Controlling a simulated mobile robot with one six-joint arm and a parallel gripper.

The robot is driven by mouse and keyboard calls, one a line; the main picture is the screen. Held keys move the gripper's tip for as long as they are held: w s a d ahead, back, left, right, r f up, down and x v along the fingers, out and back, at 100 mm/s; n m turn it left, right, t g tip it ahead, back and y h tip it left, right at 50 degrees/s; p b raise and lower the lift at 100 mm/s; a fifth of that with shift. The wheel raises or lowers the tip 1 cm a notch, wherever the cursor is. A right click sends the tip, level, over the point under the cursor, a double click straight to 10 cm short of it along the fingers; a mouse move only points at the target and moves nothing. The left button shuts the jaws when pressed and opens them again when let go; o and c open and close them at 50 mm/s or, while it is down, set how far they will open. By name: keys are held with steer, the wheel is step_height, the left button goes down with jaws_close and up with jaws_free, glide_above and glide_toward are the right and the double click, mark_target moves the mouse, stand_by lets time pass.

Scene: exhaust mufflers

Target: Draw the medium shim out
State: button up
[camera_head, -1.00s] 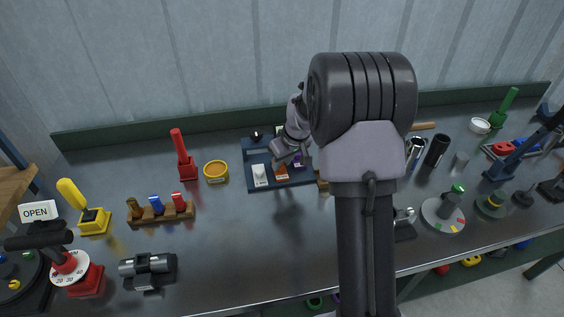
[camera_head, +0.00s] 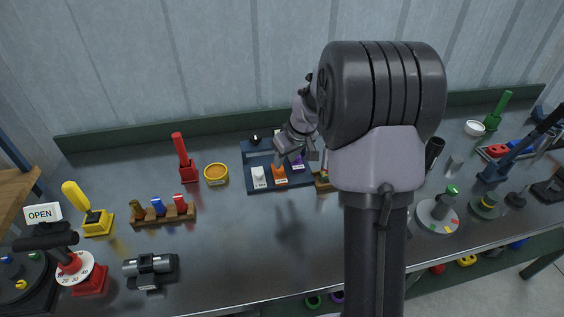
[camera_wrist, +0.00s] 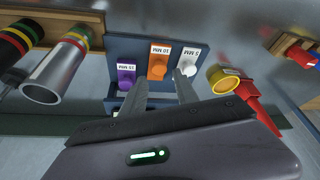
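The orange shim labelled 10 MM (camera_head: 279,173) stands in a dark blue rack (camera_head: 252,160) between the white 5 MM shim (camera_head: 258,174) and the purple 15 MM shim (camera_head: 298,166). By its label it is the medium one. In the wrist view the orange shim (camera_wrist: 158,60) shows between the tips of my gripper (camera_wrist: 160,80). The white shim (camera_wrist: 187,62) is at its right and the purple shim (camera_wrist: 126,74) at its left. My gripper (camera_head: 294,156) is open and empty over the rack. I cannot tell how far its fingers are from the orange shim.
A yellow ring (camera_head: 216,174) and a red handle (camera_head: 184,162) stand left of the rack. In the wrist view, a silver tube (camera_wrist: 58,72) lies at the left. My arm hides the bench right of the rack. The bench in front of the rack is clear.

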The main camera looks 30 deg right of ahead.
steer(key=p+v, duration=0.3)
steer(key=v, duration=0.8)
steer(key=shift+r, duration=0.15)
steer(key=shift+s+a, duration=0.1)
steer(key=shift+s, duration=0.05)
steer(key=s+a+r+m+t, duration=0.15)
steer(key=s+a+r, duration=0.25)
steer(key=s+a, duration=0.45)
steer(key=s+a+r+m+g, duration=0.15)
steer(key=s+a+r, duration=0.25)
steer(key=s+a, duration=0.4)
steer(key=s+a+f+m+t+y, duration=0.1)
steer(key=s+a+f+m, duration=0.1)
steer(key=s+a, duration=0.3)
steer(key=s+b, duration=0.1)
steer(key=s, duration=0.2)
steer(key=shift+s+m, duration=0.2)
steer(key=shift+m, duration=0.1)
